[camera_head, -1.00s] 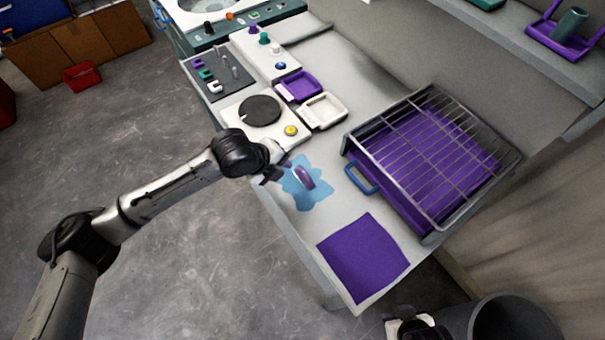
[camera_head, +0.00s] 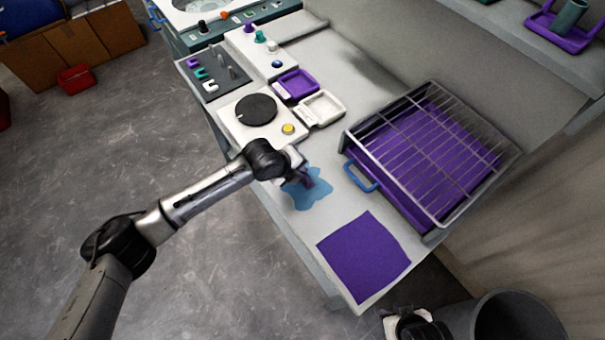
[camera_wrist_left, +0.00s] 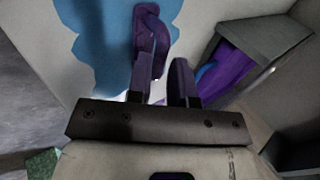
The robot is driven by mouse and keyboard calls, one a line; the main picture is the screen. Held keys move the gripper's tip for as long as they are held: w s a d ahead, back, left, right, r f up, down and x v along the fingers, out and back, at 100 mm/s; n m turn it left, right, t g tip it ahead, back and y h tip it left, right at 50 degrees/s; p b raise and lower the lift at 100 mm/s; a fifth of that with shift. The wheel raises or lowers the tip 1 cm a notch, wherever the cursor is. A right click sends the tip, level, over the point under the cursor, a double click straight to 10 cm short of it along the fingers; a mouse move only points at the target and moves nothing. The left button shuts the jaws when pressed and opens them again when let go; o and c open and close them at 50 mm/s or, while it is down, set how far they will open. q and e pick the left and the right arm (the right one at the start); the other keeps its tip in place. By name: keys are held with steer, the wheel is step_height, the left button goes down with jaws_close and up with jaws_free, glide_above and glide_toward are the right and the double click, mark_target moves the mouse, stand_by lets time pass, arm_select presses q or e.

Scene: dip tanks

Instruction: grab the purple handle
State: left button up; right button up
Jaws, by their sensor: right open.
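The purple handle (camera_wrist_left: 151,38) is a curved purple piece on the pale blue puddle-shaped patch (camera_wrist_left: 100,45) on the bench top. In the head view the handle (camera_head: 309,182) is partly hidden by my left gripper (camera_head: 298,178). In the left wrist view the fingers of my left gripper (camera_wrist_left: 161,78) are apart, with pale bench showing between them. The handle lies just beyond the fingertips, in line with the left finger; I cannot tell whether they touch. My right gripper (camera_head: 408,322) is open at the bottom edge of the head view, away from the handle.
A purple square (camera_head: 364,257) lies at the bench's near end. A wire rack over a purple tray with a blue handle (camera_head: 361,177) stands to the right. A white unit with a black disc (camera_head: 257,109) is behind. A grey bin (camera_head: 515,318) stands at bottom right.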

arm_select(q)
steer(key=shift+x, duration=1.55)
steer(key=shift+c, duration=0.2)
jaws_close()
steer(key=shift+r, duration=0.1)
